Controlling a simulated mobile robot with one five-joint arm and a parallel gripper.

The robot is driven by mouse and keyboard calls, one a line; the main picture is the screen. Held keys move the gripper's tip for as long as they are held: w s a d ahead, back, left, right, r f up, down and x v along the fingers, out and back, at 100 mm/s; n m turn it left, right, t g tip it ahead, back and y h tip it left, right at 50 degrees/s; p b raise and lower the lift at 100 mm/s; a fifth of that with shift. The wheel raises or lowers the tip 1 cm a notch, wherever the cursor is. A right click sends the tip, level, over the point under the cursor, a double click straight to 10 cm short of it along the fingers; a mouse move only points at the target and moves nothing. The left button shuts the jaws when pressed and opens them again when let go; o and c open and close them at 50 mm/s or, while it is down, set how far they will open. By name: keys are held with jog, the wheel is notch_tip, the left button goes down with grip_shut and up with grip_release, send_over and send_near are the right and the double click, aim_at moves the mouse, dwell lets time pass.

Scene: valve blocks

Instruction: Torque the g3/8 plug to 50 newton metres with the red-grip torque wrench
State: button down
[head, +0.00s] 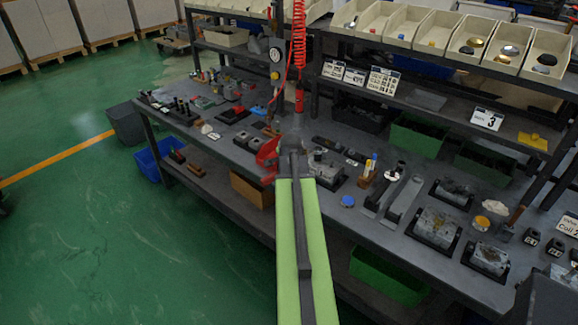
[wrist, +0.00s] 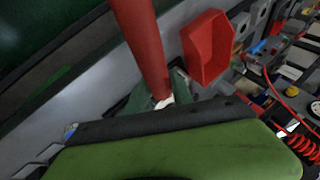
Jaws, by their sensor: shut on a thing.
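My gripper (head: 291,147) is over the middle of the bench in the head view, at the end of my light green arm. In the wrist view my gripper (wrist: 165,98) is shut on a thick red cylindrical grip (wrist: 146,45), which I take to be the torque wrench's; its upper end is cut off by the frame. The wrench's head cannot be made out. Metal valve blocks stand at the right of the bench, one in the middle (head: 439,228) and one nearer (head: 487,261). I cannot pick out the G3/8 plug.
A red coiled hose (head: 299,35) hangs just behind my gripper. A blue cap (head: 347,201) lies near the bench's front edge. A shelf of cream bins (head: 440,28) stands behind. Green floor (head: 120,240) is open at left.

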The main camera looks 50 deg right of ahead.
jog(key=shift+s+n, duration=0.25)
jog(key=shift+n, duration=0.05)
jog(key=shift+s+a+n+t+y, duration=0.1)
jog(key=shift+s+n+t+y, duration=0.45)
jog(key=shift+s+n, duration=0.55)
jog(key=shift+s, duration=0.15)
jog(key=shift+s+d+n+t+y, duration=0.15)
jog(key=shift+s+n+y, duration=0.15)
jog(key=shift+s, duration=0.3)
jog(key=shift+s+d+n+t+y, duration=0.15)
jog(key=shift+s+n, duration=0.25)
jog(key=shift+s, duration=0.2)
jog(key=shift+a, duration=0.15)
jog(key=shift+s, duration=0.1)
jog(key=shift+s+d+n+y, duration=0.2)
jog(key=shift+s+n+y, duration=0.05)
jog(key=shift+s+n, duration=0.25)
jog(key=shift+s+d+n+y, duration=0.15)
jog(key=shift+s+n+y, duration=0.1)
jog(key=shift+s+n, duration=0.25)
jog(key=shift+s+t, duration=0.15)
jog(key=shift+t, duration=0.1)
